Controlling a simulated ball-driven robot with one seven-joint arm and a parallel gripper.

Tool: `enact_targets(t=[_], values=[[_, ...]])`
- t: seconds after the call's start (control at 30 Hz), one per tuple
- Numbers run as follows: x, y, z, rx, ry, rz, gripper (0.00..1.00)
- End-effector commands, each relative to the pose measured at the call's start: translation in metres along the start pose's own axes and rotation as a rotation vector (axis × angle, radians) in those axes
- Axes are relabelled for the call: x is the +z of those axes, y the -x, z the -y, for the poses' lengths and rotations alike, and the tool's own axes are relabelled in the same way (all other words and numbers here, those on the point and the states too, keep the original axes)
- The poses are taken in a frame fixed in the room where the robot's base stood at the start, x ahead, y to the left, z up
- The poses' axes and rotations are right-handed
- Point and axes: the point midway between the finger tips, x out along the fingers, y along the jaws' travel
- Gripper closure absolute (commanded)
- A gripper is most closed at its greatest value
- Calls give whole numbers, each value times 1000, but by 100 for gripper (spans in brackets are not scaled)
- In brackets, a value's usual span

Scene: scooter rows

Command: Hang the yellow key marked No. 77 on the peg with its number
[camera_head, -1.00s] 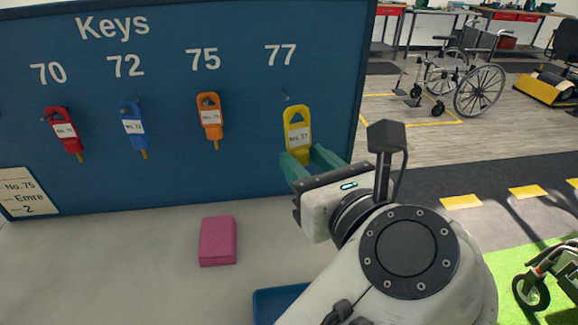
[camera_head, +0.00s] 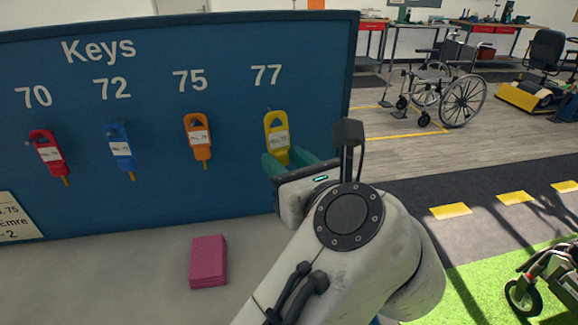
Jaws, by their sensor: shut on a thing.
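The yellow key (camera_head: 276,128) hangs upright in front of the blue key board (camera_head: 230,165), directly under the number 77 (camera_head: 267,76). Its label is small and blurred now. My gripper (camera_head: 282,160) has green fingers and is shut on the lower part of the key, from below and to the right. The top loop of the key is at the height of the 77 peg, whose tip shows faintly by the loop. I cannot tell whether the peg passes through the loop.
A red key (camera_head: 50,155), a blue key (camera_head: 122,150) and an orange key (camera_head: 198,138) hang under 70, 72 and 75. A pink pad (camera_head: 208,260) lies on the grey counter (camera_head: 110,280). A paper note (camera_head: 14,218) is at the left. Wheelchairs (camera_head: 460,95) stand beyond the board.

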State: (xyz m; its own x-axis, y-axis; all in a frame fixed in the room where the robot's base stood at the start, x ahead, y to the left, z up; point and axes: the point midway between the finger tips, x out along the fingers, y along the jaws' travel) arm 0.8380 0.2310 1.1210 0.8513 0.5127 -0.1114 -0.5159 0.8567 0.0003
Motion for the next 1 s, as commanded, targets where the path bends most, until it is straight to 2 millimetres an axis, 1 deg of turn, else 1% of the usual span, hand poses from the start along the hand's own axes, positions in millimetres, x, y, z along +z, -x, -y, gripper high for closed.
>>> enact_targets(t=[0.77,1.0], values=[[1,-41,11,0,0,0,91],[-5,-51,14,0,-1,0,91]])
